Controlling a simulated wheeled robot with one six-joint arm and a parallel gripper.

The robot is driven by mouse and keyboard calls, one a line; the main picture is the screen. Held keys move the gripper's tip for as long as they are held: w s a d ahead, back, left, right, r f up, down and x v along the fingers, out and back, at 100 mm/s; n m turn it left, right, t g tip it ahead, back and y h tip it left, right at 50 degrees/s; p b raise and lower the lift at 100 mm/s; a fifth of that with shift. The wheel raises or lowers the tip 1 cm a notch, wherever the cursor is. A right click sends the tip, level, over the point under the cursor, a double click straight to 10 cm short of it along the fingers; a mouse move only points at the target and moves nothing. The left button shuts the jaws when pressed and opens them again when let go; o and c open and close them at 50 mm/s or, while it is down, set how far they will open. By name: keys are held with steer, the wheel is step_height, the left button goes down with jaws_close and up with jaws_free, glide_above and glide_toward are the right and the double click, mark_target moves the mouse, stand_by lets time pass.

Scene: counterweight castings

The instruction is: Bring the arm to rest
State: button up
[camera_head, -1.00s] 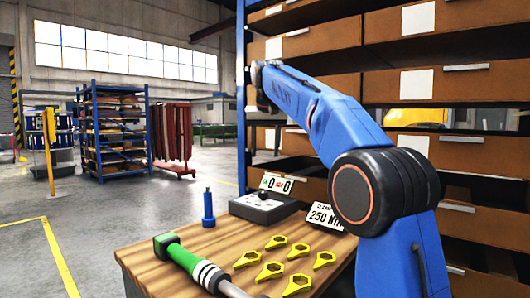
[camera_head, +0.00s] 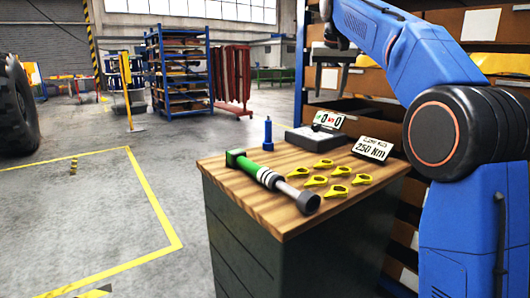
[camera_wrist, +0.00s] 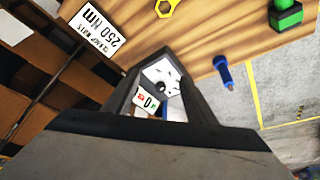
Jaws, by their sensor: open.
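My blue arm (camera_head: 400,55) reaches up and left from its large dark joint, in front of the shelving. My gripper (camera_head: 331,80) hangs pointing down from its end, above the workbench's far side, apart from anything below. In the wrist view my gripper (camera_wrist: 160,62) has its two jaws spread, with nothing held between them. The grey tester with a red and green display (camera_wrist: 150,100) shows through the gap, lower down on the bench. The head view shows this tester (camera_head: 316,136) at the bench's back edge.
The wooden-topped workbench (camera_head: 245,203) carries a green-handled torque wrench (camera_head: 272,180), several yellow ring pieces (camera_head: 340,190), a blue upright tool (camera_head: 268,134) and a "250 Nm" sign (camera_head: 373,149). Box shelving (camera_head: 395,23) stands close behind. Open floor (camera_head: 80,210) lies left, with a large tyre (camera_head: 15,110) at the edge.

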steer(key=s+d+f, duration=0.2)
steer(key=s+f, duration=0.2)
steer(key=s, duration=0.5)
steer(key=s+d+f+n, duration=0.1)
steer(key=s+d+f, duration=0.1)
steer(key=s+f, duration=0.5)
steer(key=s+d+f, duration=0.2)
steer(key=s, duration=0.9)
steer(key=s+d+f, duration=0.1)
steer(key=s+f, duration=2.1)
steer(key=f, duration=0.3)
steer(key=shift+s+d+n+y, duration=0.3)
steer(key=shift+s+d, duration=0.05)
